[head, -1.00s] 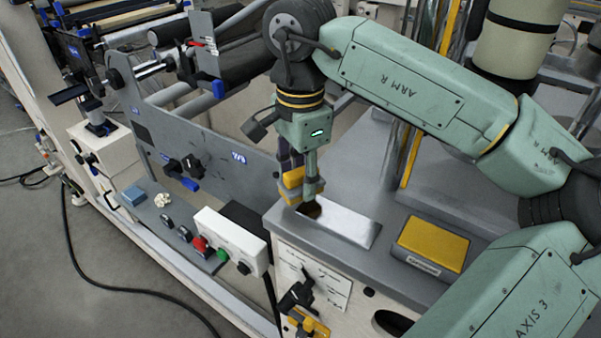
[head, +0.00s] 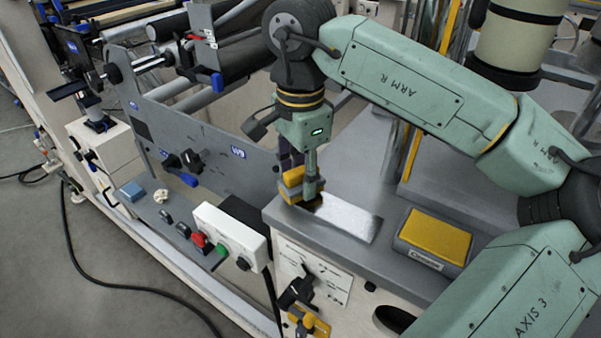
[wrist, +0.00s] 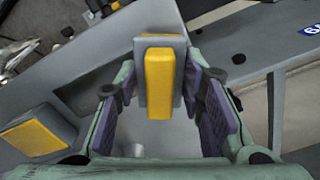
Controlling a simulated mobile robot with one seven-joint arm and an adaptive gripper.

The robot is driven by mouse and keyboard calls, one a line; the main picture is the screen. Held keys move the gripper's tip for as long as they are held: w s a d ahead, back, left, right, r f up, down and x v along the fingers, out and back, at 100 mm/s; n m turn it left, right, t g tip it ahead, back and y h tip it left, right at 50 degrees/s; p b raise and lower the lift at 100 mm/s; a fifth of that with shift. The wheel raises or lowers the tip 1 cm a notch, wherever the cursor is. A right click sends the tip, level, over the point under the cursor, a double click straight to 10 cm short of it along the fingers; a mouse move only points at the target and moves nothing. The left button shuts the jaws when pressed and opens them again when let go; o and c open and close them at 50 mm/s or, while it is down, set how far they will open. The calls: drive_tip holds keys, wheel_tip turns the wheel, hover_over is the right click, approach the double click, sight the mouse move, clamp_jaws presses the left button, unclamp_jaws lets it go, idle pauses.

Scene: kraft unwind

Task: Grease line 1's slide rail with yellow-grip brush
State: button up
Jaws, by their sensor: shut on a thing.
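My gripper (head: 302,183) is shut on the yellow-grip brush (head: 291,178), at the left end of the grey bench top. In the wrist view the brush's yellow grip (wrist: 159,83) and grey body sit between the two purple-padded fingers (wrist: 165,105). The brush's bristles are hidden or too small to tell. A bright, pale metal strip (head: 347,218), perhaps the slide rail, runs right from just under the brush. I cannot tell whether the brush touches it.
A yellow-topped grey block (head: 437,234) with a label stands right of the strip; it also shows in the wrist view (wrist: 38,137). A white button box (head: 230,233) with red and green buttons is left of the bench. Rollers and a grey side plate (head: 215,150) stand behind.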

sight(338, 213)
drive_tip(key=shift+f+b, duration=0.3)
drive_tip(key=shift+f, duration=0.15)
drive_tip(key=shift+s+d+r+b, duration=0.1)
drive_tip(key=shift+s+d+b, duration=0.1)
drive_tip(key=shift+s+d, duration=0.5)
drive_tip(key=shift+s+d+r+b, duration=0.15)
drive_tip(key=shift+s+d, duration=0.2)
drive_tip(key=shift+d, duration=0.55)
drive_tip(key=shift+s+d+f+b, duration=0.1)
drive_tip(key=shift+s+d+b, duration=0.2)
drive_tip(key=shift+s+d, duration=0.55)
drive_tip(key=shift+s+d+f+b, duration=0.1)
drive_tip(key=shift+s+d+b, duration=0.3)
drive_tip(key=shift+d, duration=0.75)
drive_tip(key=shift+s+d+f+b, duration=0.1)
drive_tip(key=shift+s+d+b, duration=0.1)
drive_tip(key=shift+s+d, duration=0.7)
drive_tip(key=shift+s+d+r, duration=0.1)
drive_tip(key=shift+s+d, duration=0.4)
drive_tip(key=shift+d, duration=0.35)
drive_tip(key=shift+s+d+r, duration=0.1)
drive_tip(key=shift+s+d, duration=0.35)
drive_tip(key=shift+d, duration=0.4)
drive_tip(key=shift+a, duration=0.1)
